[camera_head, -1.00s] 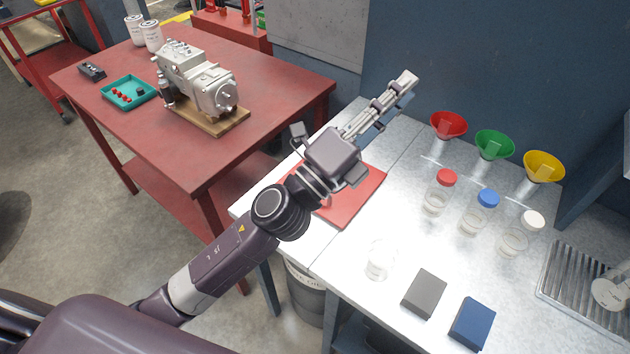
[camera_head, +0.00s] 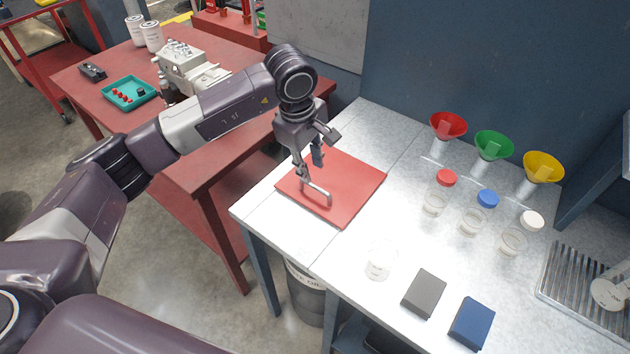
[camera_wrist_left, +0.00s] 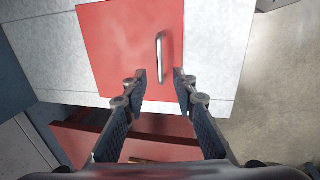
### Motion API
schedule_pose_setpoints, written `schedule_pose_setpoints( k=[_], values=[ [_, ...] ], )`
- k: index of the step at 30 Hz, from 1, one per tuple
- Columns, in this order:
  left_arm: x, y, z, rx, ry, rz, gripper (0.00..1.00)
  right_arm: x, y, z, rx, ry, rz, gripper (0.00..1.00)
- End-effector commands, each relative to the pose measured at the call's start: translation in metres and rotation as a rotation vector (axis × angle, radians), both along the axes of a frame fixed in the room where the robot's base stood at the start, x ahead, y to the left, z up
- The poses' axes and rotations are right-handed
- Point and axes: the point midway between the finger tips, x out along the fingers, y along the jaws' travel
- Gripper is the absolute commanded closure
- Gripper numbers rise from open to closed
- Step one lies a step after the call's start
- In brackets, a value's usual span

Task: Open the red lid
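The red lid (camera_head: 353,182) is a flat square panel lying flush on the grey worktop. It also shows in the left wrist view (camera_wrist_left: 115,45). A metal bar handle (camera_head: 318,193) stands on the lid, and in the left wrist view (camera_wrist_left: 160,58) it lies ahead of the fingertips, lined up with the gap between them. My left gripper (camera_head: 309,168) points down above the lid near the handle. In the left wrist view the gripper (camera_wrist_left: 160,82) is open and empty. Contact between fingers and handle cannot be made out. My right gripper is not in view.
Jars with red, blue and white caps (camera_head: 472,215) stand right of the lid, below coloured funnels (camera_head: 493,146). A clear glass (camera_head: 378,262) and grey and blue blocks (camera_head: 424,293) sit nearer. A red table (camera_head: 215,165) with a pump (camera_head: 190,68) stands at left.

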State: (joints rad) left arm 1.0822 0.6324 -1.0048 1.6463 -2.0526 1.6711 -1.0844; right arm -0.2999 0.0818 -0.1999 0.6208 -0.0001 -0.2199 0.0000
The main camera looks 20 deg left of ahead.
Motion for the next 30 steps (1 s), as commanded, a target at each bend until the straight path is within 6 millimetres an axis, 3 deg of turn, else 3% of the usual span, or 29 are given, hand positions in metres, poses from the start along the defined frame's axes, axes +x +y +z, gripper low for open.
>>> schedule_pose_setpoints(
  k=[12,24,30],
  values=[
    [0.01,-0.006,-0.06,-0.004,0.004,-0.001,0.74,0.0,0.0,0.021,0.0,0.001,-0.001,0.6],
    [0.012,-0.007,-0.07,-0.004,0.002,-0.002,0.74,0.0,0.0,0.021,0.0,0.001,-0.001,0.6],
    [0.012,-0.007,-0.07,-0.005,0.002,-0.001,0.96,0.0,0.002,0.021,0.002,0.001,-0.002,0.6]
  ],
)
